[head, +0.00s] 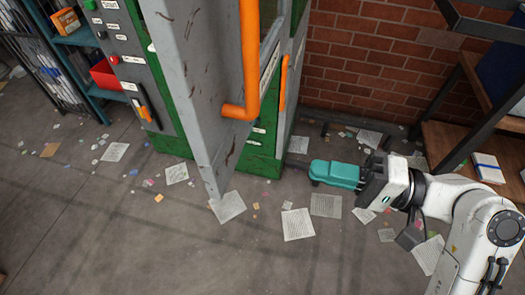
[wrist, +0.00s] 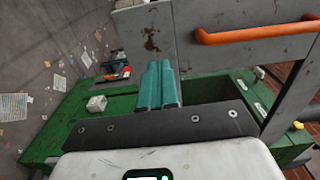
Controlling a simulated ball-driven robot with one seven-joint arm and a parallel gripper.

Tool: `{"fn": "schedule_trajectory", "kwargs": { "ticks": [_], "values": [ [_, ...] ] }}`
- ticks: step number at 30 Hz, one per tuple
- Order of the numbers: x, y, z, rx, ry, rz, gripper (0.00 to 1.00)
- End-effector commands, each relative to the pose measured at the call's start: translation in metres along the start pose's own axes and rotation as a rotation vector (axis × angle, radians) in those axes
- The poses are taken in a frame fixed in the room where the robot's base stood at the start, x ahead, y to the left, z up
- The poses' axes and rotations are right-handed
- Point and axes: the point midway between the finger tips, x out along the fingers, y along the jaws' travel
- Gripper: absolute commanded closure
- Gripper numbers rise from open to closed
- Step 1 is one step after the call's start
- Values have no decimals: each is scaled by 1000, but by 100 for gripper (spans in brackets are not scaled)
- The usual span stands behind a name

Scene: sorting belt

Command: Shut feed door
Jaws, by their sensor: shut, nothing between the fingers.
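The feed door (head: 205,90) is a grey, scuffed metal panel with an orange bar handle (head: 247,70). In the head view it stands open, swung out from the green and grey machine (head: 265,145). My gripper (head: 318,172) has teal fingers and is to the right of the door's lower part, apart from it in the picture. In the wrist view the teal fingers (wrist: 158,85) are together with nothing between them. A grey panel with an orange handle (wrist: 255,35) shows beyond them. The door's hinge side is partly hidden.
Paper sheets (head: 299,224) and small scraps litter the floor. A brick wall (head: 360,60) is behind. A wooden shelf (head: 450,140) with a book stands at the right, near my arm. A control panel with a red bin (head: 105,75) is at the left. Floor in front is open.

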Motion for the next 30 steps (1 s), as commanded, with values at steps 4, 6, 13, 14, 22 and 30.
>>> {"fn": "schedule_trajectory", "kwargs": {
  "ticks": [4,6,13,14,22,30],
  "values": [
    [10,-4,1,4,-10,-11,100],
    [19,-4,2,4,-11,-10,100],
    [63,-5,2,4,-12,-9,100],
    [69,-5,2,4,-12,-9,100],
    [117,-6,2,3,-11,-9,100],
    [139,-4,2,2,-7,-7,100]
  ]
}}
